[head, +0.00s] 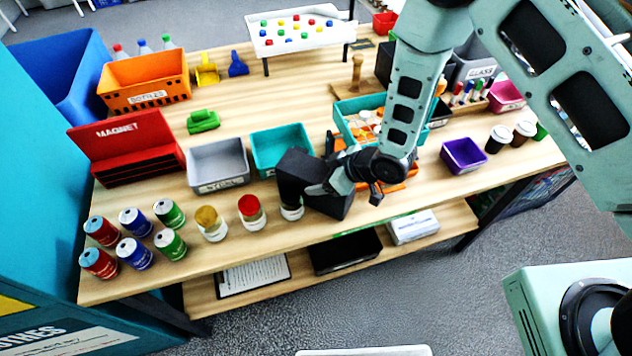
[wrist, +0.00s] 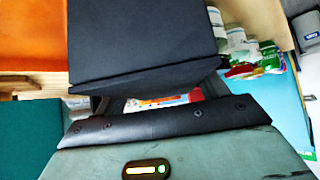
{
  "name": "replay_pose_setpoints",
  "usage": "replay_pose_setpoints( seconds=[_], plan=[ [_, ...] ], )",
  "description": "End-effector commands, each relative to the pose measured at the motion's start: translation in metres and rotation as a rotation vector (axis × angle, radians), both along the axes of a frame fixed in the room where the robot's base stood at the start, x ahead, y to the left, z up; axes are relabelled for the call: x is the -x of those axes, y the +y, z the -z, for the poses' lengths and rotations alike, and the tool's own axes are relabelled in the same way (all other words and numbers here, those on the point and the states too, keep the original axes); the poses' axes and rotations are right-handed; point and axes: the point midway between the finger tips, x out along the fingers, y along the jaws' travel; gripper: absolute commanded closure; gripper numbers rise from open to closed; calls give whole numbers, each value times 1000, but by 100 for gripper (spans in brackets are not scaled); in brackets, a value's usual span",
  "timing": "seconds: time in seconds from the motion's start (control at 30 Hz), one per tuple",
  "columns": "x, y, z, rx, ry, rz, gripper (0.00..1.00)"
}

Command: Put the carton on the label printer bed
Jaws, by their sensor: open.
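My gripper (head: 335,192) is over the front edge of the wooden table, close to the white jar (head: 291,208) and the teal bin. Its black jaws are open. In the wrist view a large black block, apparently one jaw, fills the upper middle and hides much behind it. A white box with printing (head: 413,226) lies on the lower shelf, right of and below my gripper; it may be the carton, but I cannot tell surely. A flat black object (head: 345,251) lies beside it on that shelf. I cannot surely identify the label printer bed.
Grey bin (head: 218,165), teal bin (head: 280,148) and purple bin (head: 463,156) stand on the table, with several cans at front left. An orange tray (head: 402,178) is partly hidden by my arm. A clipboard (head: 252,276) lies on the lower shelf. The front floor looks mostly clear.

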Motion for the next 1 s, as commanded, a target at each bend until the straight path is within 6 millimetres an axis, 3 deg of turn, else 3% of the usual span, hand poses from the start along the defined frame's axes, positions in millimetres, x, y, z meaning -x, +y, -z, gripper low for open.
replay_pose_setpoints(
  seconds=[0.37,0.53,0.6,1.0],
  plan=[
    [-4,7,9,1,0,1,27],
    [-4,7,9,1,0,0,69],
    [-4,7,9,0,-1,1,77],
    [-4,7,0,0,0,0,77]
  ],
)
